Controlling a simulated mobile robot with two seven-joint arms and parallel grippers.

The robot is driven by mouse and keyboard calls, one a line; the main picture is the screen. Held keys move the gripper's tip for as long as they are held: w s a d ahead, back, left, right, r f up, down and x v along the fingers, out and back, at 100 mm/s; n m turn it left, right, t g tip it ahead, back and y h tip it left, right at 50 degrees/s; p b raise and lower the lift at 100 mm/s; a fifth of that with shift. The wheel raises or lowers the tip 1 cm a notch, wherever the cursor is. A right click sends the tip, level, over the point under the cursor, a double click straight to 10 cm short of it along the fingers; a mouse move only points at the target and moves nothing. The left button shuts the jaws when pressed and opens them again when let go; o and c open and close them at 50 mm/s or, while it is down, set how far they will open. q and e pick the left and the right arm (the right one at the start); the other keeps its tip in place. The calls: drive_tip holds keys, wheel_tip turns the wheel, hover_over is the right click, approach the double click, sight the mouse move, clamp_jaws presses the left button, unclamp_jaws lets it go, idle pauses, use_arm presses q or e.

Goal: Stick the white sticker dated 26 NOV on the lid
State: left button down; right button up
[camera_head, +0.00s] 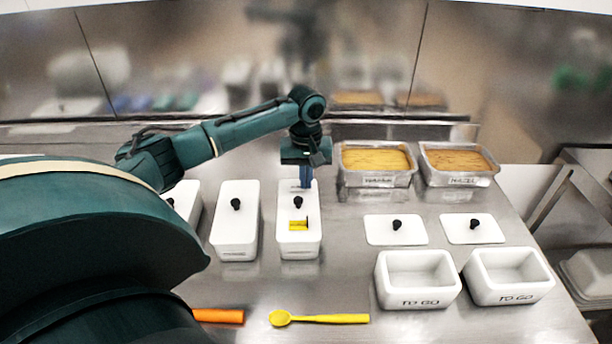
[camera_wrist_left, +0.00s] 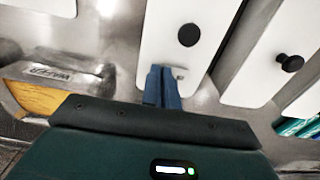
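A narrow white container with a white lid (camera_head: 285,211) and a black knob stands mid-table, under my left gripper (camera_head: 306,184). A yellow sticker (camera_head: 298,225) lies on the lid on the near side of the knob. My left gripper's blue fingers are together, pointing down at the lid's far end. In the left wrist view the fingertips (camera_wrist_left: 163,72) appear to meet the lid (camera_wrist_left: 152,35). A small grey mark (camera_wrist_left: 180,73) shows beside them, perhaps print on a white sticker. No date is readable, and I cannot tell whether a sticker is between the fingers. My right gripper is not in view.
Another lidded white container (camera_head: 236,238) stands to the left. Two metal pans (camera_head: 377,180) of yellow-orange food are at back right. Two loose lids (camera_head: 380,234) lie behind two open TO GO tubs (camera_head: 418,298). A yellow spoon (camera_head: 335,319) and an orange handle (camera_head: 218,316) lie in front.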

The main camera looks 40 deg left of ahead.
use_arm(q)
drive_tip(key=shift+f, duration=0.35)
idle(0.9)
drive_tip(key=c, duration=1)
unclamp_jaws()
drive_tip(key=shift+c, duration=0.2)
drive_tip(key=shift+r, duration=0.1)
drive_tip(key=shift+r, duration=3.45)
